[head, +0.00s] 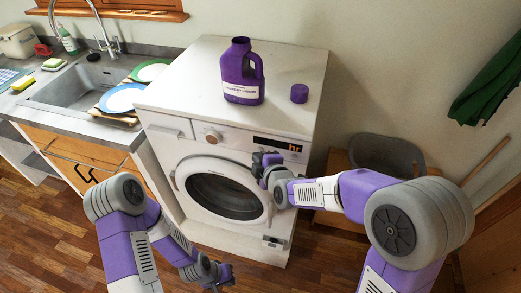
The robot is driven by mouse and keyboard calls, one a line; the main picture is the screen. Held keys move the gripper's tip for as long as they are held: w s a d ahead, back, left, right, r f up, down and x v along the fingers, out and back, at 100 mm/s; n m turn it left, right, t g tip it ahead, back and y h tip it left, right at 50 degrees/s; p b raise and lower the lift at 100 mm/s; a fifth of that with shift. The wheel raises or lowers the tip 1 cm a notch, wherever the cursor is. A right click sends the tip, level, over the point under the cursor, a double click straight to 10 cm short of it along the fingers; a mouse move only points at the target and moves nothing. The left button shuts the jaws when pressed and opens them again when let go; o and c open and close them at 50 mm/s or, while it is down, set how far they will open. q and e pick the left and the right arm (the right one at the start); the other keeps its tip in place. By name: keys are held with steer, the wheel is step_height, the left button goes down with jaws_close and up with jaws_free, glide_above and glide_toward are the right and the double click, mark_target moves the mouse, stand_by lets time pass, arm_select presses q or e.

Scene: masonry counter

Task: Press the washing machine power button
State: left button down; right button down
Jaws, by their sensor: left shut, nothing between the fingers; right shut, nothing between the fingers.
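The white washing machine (229,133) stands against the wall in the middle of the head view. Its front panel has a round dial (213,136) and a dark display (278,144) with orange marks. Its round door (222,190) appears closed. My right gripper (262,160) is shut and empty, just below the panel's right part, near the display's left end. I cannot tell whether it touches the machine. The power button itself is not distinguishable. My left gripper (226,277) is shut and empty, low in front of the machine near the floor.
A purple detergent bottle (239,72) and its purple cap (299,93) stand on the machine's top. A sink counter (52,107) with plates is at the left. A grey basin (386,155) sits at the right of the machine. Wooden floor lies in front.

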steer(key=shift+w, duration=0.1)
stand_by(0.4)
steer(key=shift+w+d, duration=0.1)
steer(key=shift+w, duration=0.25)
steer(key=shift+w, duration=0.15)
stand_by(0.4)
steer(key=shift+s, duration=0.6)
steer(key=s+a+p, duration=0.1)
steer(key=s+a, duration=0.1)
steer(key=s, duration=0.3)
steer(key=shift+s+p, duration=0.35)
steer(key=shift+p, duration=0.05)
stand_by(0.4)
